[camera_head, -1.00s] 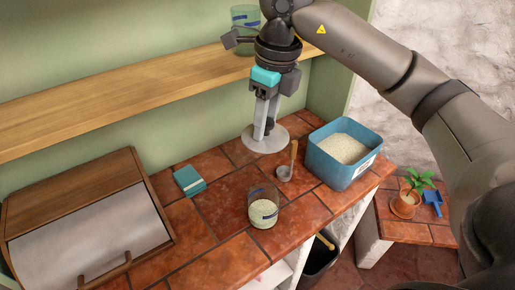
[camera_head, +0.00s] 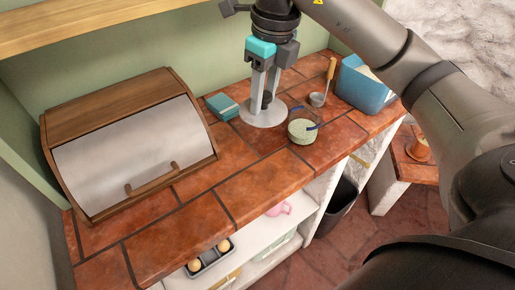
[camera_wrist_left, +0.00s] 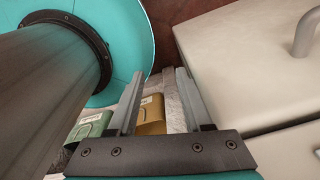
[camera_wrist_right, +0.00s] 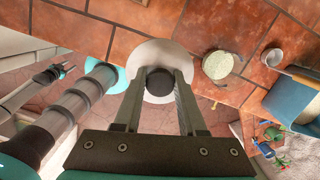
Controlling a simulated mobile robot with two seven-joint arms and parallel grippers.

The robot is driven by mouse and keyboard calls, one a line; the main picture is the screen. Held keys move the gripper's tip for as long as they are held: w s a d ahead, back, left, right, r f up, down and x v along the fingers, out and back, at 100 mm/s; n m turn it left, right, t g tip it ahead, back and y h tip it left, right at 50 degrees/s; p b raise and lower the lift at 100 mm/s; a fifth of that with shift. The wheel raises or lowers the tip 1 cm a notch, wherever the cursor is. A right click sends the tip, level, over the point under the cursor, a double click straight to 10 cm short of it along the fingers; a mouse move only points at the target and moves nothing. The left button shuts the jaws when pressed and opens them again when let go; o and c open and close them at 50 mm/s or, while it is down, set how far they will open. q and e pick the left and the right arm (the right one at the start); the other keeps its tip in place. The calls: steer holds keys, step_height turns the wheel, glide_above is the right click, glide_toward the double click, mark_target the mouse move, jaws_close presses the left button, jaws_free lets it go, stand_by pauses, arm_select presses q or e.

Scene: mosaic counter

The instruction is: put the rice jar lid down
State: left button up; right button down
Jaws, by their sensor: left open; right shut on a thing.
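My right gripper (camera_head: 265,95) is shut on the dark knob (camera_wrist_right: 160,82) of a pale round lid (camera_head: 264,116). The lid is level, just left of the rice jar in the head view; I cannot tell whether it touches the counter. The lid also shows in the right wrist view (camera_wrist_right: 152,54), beyond the fingers. The rice jar (camera_head: 301,131), clear with blue marks and pale grains inside, stands open on the tiled counter (camera_head: 240,185). My left gripper (camera_wrist_left: 155,90) is open and empty in the left wrist view, away from the counter top.
A teal box (camera_head: 222,106) lies close behind and left of the lid. A scoop (camera_head: 318,98) and a blue rice bin (camera_head: 361,88) are to the right. A wooden bread box (camera_head: 120,145) fills the left. Bare tiles lie in front of the lid.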

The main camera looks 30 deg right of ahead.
mark_target(271, 112)
steer(key=shift+f+b, duration=1.2)
steer(key=shift+f, duration=7.8)
steer(key=shift+f, duration=0.1)
steer(key=shift+c, duration=2.4)
jaws_free()
steer(key=shift+r, duration=0.2)
steer(key=r, duration=0.4)
steer(key=s+r+p, duration=0.1)
steer(key=r, duration=0.7)
steer(key=shift+s+d+p, duration=0.2)
steer(key=shift+d+p, duration=0.1)
steer(key=shift+f, duration=0.1)
